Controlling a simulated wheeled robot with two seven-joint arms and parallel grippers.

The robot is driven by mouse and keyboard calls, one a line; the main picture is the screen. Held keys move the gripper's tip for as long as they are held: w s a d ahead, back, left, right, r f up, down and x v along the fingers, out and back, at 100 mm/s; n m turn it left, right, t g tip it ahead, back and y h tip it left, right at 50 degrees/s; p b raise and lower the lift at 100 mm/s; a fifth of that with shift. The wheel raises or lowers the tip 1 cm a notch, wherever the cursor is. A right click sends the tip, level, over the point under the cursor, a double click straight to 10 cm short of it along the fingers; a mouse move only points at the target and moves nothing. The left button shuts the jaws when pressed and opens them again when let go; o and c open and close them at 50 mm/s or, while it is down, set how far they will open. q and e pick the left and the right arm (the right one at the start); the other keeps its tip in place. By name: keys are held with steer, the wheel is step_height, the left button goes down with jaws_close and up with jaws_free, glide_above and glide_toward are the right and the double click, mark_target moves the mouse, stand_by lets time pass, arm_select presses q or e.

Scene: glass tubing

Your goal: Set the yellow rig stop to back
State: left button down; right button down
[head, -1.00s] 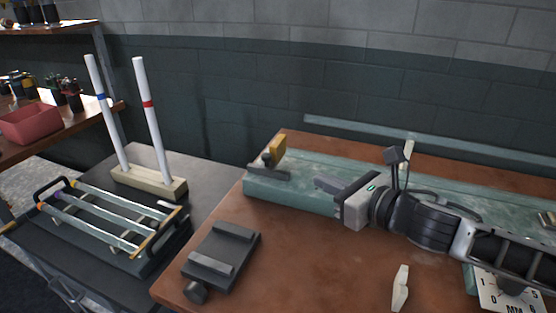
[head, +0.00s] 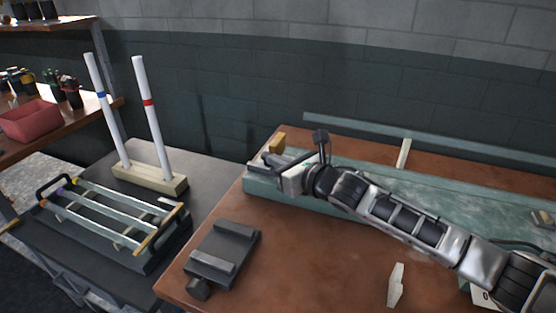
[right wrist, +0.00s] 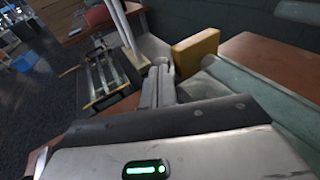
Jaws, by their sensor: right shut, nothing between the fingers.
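The yellow stop (head: 277,142) is a small upright block at the left end of the long green rig bed (head: 345,166). In the right wrist view the yellow block (right wrist: 195,52) stands just right of the fingers. My right gripper (head: 262,163) is shut and empty, reaching in from the right with its fingers at the near side of the stop. In the right wrist view the shut fingers (right wrist: 160,85) point ahead beside the block; I cannot tell whether they touch it. The stop's base and dark knob are mostly hidden behind the gripper. My left gripper is out of view.
A dark grey clamp block (head: 222,254) lies on the brown bench (head: 320,255), with a pale piece (head: 396,284) to its right. On the left side table are a wooden stand (head: 150,180) with two white rods and a rack of tubes (head: 110,225).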

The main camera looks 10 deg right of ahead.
steer(key=w+a, duration=0.2)
steer(key=a, duration=0.1)
steer(key=shift+w+a, duration=0.1)
steer(key=shift+r, duration=0.1)
stand_by(0.3)
steer(key=shift+r, duration=0.1)
steer(key=shift+s+p, duration=0.3)
steer(key=shift+s, duration=0.05)
steer(key=v, duration=1.3)
steer(key=shift+s+d, duration=0.15)
steer(key=shift+d, duration=0.2)
